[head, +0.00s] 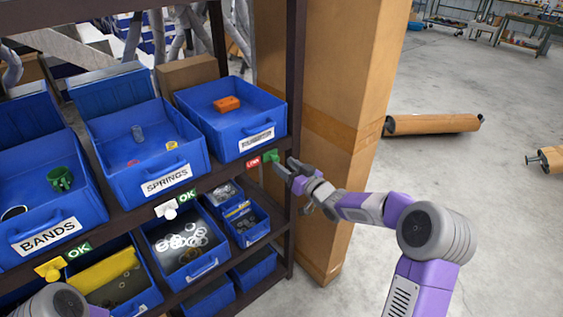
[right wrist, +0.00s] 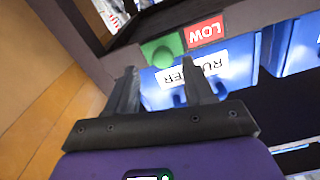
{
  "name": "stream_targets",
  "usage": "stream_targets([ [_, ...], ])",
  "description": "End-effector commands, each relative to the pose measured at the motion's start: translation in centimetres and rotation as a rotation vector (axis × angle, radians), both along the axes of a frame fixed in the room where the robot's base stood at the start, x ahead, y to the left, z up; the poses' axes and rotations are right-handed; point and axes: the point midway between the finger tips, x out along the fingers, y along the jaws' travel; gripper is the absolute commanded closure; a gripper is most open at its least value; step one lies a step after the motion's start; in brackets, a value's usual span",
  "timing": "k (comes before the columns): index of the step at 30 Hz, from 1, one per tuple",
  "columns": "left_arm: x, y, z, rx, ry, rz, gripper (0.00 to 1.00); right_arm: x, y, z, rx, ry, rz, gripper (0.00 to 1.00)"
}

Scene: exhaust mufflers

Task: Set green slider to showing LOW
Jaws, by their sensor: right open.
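The green slider (head: 271,157) sits on the dark shelf edge under the right-hand blue bin, with a red label (head: 253,162) beside it on the left.
A white slider (head: 170,209) and a yellow slider (head: 50,270) on the same edge stand beside green OK labels. Blue bins (head: 140,150) fill the shelf above and below. A cardboard column (head: 335,110) stands close behind my right gripper. Open floor lies to the right.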

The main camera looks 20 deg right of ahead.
Motion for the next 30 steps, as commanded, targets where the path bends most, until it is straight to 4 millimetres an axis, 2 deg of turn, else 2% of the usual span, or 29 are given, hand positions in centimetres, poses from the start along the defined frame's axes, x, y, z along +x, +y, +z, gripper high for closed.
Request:
stream_targets([
  [3, 0.0, 0.0, 0.4, 0.0, 0.0, 0.0, 0.57, -2.0, -0.8, 0.1, -0.002, 0.002, -0.003, 0.47],
  [9, 0.0, 0.0, 0.7, 0.0, 0.0, 0.0, 0.57, -3.9, -1.5, 0.1, -0.001, 0.0, -0.002, 0.47],
  [25, 0.0, 0.0, 0.7, 0.0, 0.0, 0.0, 0.57, -4.2, -1.5, -0.1, 0.001, 0.003, -0.002, 0.47],
  [28, 0.0, 0.0, 0.8, 0.0, 0.0, 0.0, 0.57, -4.3, -0.9, -1.7, 0.019, 0.045, -0.006, 0.47],
  [30, 0.0, 0.0, 0.9, 0.0, 0.0, 0.0, 0.57, -4.5, 0.1, -4.4, 0.045, 0.118, -0.016, 0.47],
])
